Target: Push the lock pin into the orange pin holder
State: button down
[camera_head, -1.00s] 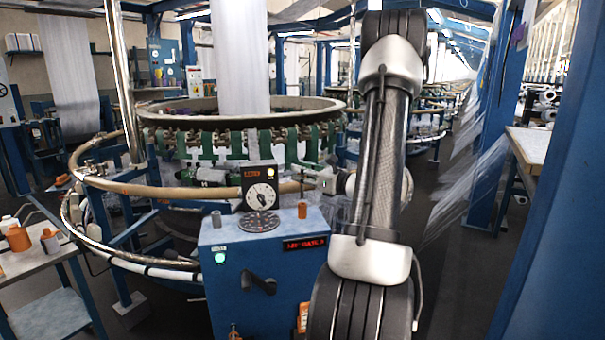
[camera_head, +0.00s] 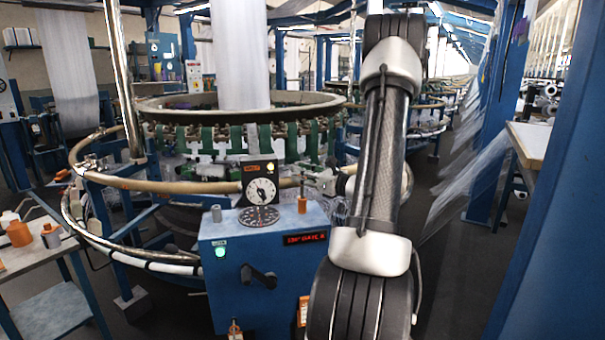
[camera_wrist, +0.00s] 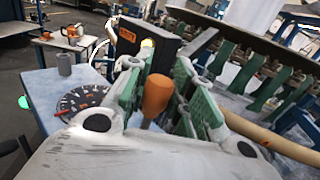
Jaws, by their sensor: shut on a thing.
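The orange pin holder (camera_head: 302,206) stands upright on the right part of the blue console's top. A thin pale lock pin (camera_head: 302,184) shows just above it; I cannot tell how deep it sits. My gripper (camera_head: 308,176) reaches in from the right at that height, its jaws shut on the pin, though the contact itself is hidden. In the wrist view the green fingers of my gripper (camera_wrist: 157,72) stand on both sides of an orange cylindrical piece (camera_wrist: 157,95), likely the holder. My own gripper body covers its lower surroundings.
The blue console (camera_head: 270,235) carries a black dial box (camera_head: 260,185), a round dial plate (camera_head: 259,217) and a grey cylinder (camera_head: 216,213). The loom's tan ring rail (camera_head: 185,187) passes close behind. A side table (camera_head: 30,255) with orange containers stands at the left.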

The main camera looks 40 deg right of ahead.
aim_at(304, 186)
jog(key=shift+f, duration=2.1)
jog(key=c, duration=1.1)
grip_release()
jog(key=shift+c, duration=0.2)
jog(key=v, duration=1.2)
